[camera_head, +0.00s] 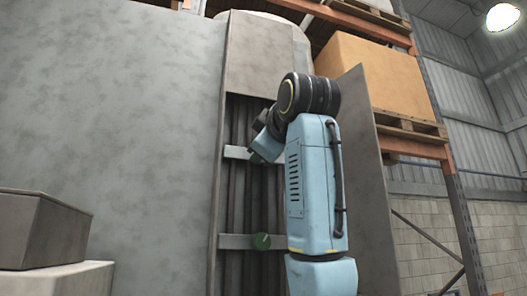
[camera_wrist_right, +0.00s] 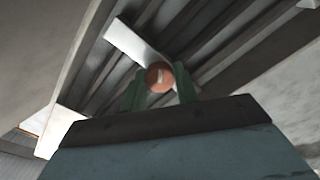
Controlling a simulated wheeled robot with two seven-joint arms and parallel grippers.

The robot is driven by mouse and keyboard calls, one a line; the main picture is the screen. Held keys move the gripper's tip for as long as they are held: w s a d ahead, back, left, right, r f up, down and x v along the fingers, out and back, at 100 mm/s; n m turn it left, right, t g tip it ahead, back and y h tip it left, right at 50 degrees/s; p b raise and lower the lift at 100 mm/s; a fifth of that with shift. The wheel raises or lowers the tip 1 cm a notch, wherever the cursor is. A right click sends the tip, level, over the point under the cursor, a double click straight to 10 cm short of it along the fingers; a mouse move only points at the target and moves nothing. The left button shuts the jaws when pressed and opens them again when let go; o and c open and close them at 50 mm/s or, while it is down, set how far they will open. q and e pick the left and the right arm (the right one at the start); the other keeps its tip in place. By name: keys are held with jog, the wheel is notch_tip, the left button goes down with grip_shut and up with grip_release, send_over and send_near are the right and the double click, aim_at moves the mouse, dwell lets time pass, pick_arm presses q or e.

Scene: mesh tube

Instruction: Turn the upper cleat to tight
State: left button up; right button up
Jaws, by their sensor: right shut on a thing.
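The upper cleat is a round orange-brown knob with a pale mark (camera_wrist_right: 159,73), in front of a pale crossbar (camera_wrist_right: 130,45) in the right wrist view. My right gripper (camera_wrist_right: 160,84) is shut on it, with one green finger on each side. In the head view the right gripper (camera_head: 262,146) is at the upper crossbar (camera_head: 236,152), and my arm hides most of the cleat. The lower cleat (camera_head: 262,241) is a green disc on the lower crossbar (camera_head: 234,241), clear of the gripper. My left gripper is in neither view.
The crossbars span a tall recess with dark vertical ribs (camera_head: 238,195). A large grey wall (camera_head: 120,110) is at its left, and a grey upright panel (camera_head: 366,180) stands right of my arm. A grey box (camera_head: 40,230) stands at lower left. Racking with an orange carton (camera_head: 380,75) is behind.

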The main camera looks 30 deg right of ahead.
jog(key=shift+m+b, duration=0.45)
jog(key=shift+m, duration=3.45)
jog(key=o, duration=1)
jog(key=shift+b+v, duration=2.55)
jog(key=shift+v, duration=4.15)
jog(key=shift+w, duration=0.1)
